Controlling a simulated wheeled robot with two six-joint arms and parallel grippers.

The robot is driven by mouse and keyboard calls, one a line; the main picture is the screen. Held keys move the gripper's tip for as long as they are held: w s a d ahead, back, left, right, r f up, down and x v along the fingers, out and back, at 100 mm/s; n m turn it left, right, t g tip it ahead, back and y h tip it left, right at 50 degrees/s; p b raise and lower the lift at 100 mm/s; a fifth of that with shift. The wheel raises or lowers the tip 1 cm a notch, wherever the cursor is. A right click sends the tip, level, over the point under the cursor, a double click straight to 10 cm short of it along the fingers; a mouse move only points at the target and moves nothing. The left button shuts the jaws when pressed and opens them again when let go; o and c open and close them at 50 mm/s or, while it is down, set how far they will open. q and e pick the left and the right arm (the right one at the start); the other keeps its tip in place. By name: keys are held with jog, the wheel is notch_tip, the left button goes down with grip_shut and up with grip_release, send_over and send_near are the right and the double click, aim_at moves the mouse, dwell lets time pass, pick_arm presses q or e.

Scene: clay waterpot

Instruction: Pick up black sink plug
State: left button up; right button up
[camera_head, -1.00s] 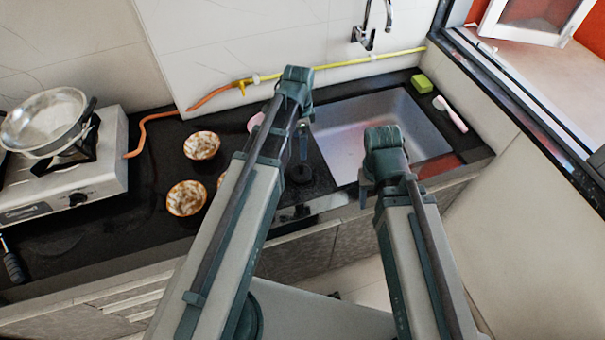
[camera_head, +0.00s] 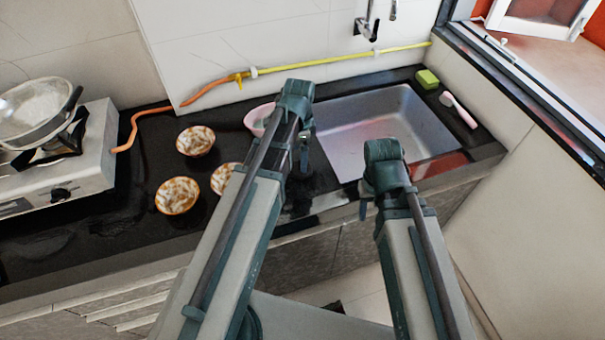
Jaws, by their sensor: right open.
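The black sink plug was a small dark disc on the black counter just left of the sink. Now I cannot make it out clearly; it is dark on dark below my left gripper (camera_head: 304,160). The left gripper points down over the counter beside the sink's left edge. Its fingers are too small and dark to tell open from shut. My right gripper (camera_head: 365,198) is open and hangs over the counter's front edge, in front of the sink, apart from the plug.
The grey sink (camera_head: 350,150) is at the right, with a green sponge (camera_head: 427,79) and a pink-handled brush (camera_head: 458,109) beyond it. Patterned bowls (camera_head: 195,140) and a pink bowl (camera_head: 260,118) stand left. A stove (camera_head: 85,175) holds a metal pan (camera_head: 35,112).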

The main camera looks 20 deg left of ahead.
pick_arm(q)
jog(key=f+b, duration=0.5)
jog(key=shift+w+d+f, duration=0.15)
jog(key=shift+w, duration=0.05)
jog(key=shift+c, duration=0.2)
jog(key=c, duration=1.1)
jog(key=shift+r, duration=0.2)
